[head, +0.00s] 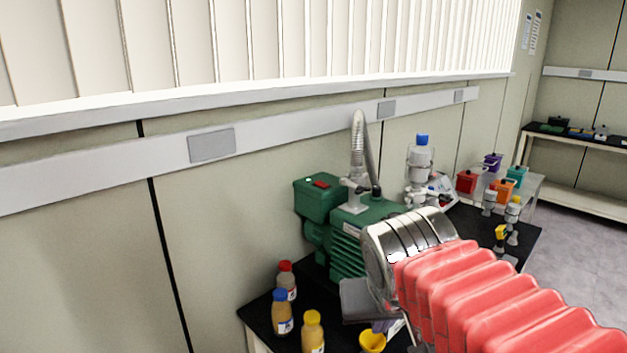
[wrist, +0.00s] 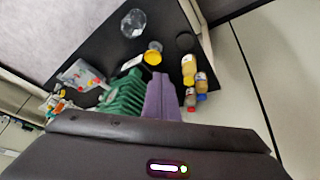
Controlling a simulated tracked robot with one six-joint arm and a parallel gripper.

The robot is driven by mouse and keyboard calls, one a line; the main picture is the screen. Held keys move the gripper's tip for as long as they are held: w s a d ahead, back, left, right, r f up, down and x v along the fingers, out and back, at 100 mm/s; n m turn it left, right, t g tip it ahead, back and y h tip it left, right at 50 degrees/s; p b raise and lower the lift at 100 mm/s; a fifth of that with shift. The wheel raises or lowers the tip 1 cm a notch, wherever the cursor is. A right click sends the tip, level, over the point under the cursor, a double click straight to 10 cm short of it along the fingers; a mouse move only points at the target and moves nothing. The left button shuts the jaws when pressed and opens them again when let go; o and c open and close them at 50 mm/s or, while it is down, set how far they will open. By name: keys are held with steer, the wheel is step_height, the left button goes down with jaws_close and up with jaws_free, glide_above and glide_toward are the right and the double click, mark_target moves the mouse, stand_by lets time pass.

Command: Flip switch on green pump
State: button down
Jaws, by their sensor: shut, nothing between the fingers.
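The green pump (head: 347,250) stands on the black bench against the wall. A red switch (head: 321,184) sits on top of its green box, with a small lit green spot beside it. My gripper's purple fingers (wrist: 162,97) are shut and empty in the wrist view, pointing over the bench beside the ribbed green pump (wrist: 122,103). In the head view my wrist covers the pump's lower right, and only a bit of a purple finger (head: 381,326) shows. The switch cannot be made out in the wrist view.
Bottles with red (head: 286,280), blue (head: 282,313) and yellow (head: 313,333) caps stand at the bench's near left corner. A yellow funnel-like cup (head: 372,341) is below my wrist. A metal hose (head: 358,145) rises from the pump. Glassware (head: 420,165) stands behind. The wall above the switch is clear.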

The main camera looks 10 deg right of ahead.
steer(key=w+r+m+t+h, duration=0.1)
steer(key=w+r+m+h, duration=0.3)
steer(key=w, duration=0.9)
steer(key=w+r+h, duration=0.1)
steer(key=w+r, duration=0.6)
steer(key=w, duration=0.7)
steer(key=w+a+m+t+h, duration=0.1)
steer(key=w+a+m+h, duration=0.1)
steer(key=w+a, duration=0.3)
steer(key=w+a+m+t+h, duration=0.2)
steer(key=w+a, duration=0.4)
steer(key=w, duration=0.7)
steer(key=shift+w+a+f+m+h, duration=0.15)
steer(key=shift+w+m+h, duration=0.4)
steer(key=shift+m, duration=0.85)
steer(key=shift+s, duration=0.15)
glide_above(312, 188)
steer(key=shift+d+f, duration=0.2)
steer(key=shift+f, duration=1)
steer(key=shift+a+f, duration=0.1)
steer(key=shift+f, duration=1.9)
